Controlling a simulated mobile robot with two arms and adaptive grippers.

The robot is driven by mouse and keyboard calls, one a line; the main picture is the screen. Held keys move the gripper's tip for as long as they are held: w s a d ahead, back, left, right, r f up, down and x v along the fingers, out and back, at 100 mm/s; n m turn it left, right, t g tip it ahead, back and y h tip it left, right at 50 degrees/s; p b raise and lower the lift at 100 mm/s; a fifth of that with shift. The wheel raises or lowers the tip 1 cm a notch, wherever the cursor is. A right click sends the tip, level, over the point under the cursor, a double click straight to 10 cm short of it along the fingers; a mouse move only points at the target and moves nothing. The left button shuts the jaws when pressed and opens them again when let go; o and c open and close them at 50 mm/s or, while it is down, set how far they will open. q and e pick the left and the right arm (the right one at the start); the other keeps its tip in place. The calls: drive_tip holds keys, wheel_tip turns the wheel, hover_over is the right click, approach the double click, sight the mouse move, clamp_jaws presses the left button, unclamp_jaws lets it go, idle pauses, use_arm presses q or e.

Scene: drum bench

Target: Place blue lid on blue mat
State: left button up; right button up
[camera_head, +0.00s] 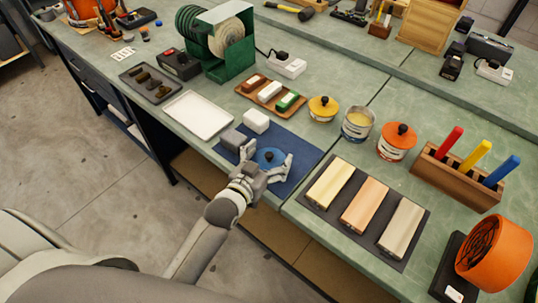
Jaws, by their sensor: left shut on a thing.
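The blue lid (272,156) has a dark knob and is between the fingers of my left gripper (268,165), which is shut on it. The lid is over the blue mat (303,148) near the bench's front edge. I cannot tell whether the lid touches the mat or is held slightly above it. My right gripper is not in view.
A grey block (233,139) and a white block (256,121) are close to the left of the lid. A white tray (198,116) is farther left. A dark mat with three bars (369,218) is right. Lidded tins (397,142) stand behind.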

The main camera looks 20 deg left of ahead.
use_arm(q)
drive_tip(key=shift+f, duration=0.2)
drive_tip(key=o, duration=0.7)
drive_tip(key=shift+o, duration=0.4)
drive_tip(key=shift+f, duration=0.1)
drive_tip(key=shift+r, duration=0.3)
drive_tip(key=b+v, duration=0.1)
drive_tip(key=v, duration=1.1)
drive_tip(key=shift+w+r, duration=0.1)
drive_tip(key=shift+r, duration=0.05)
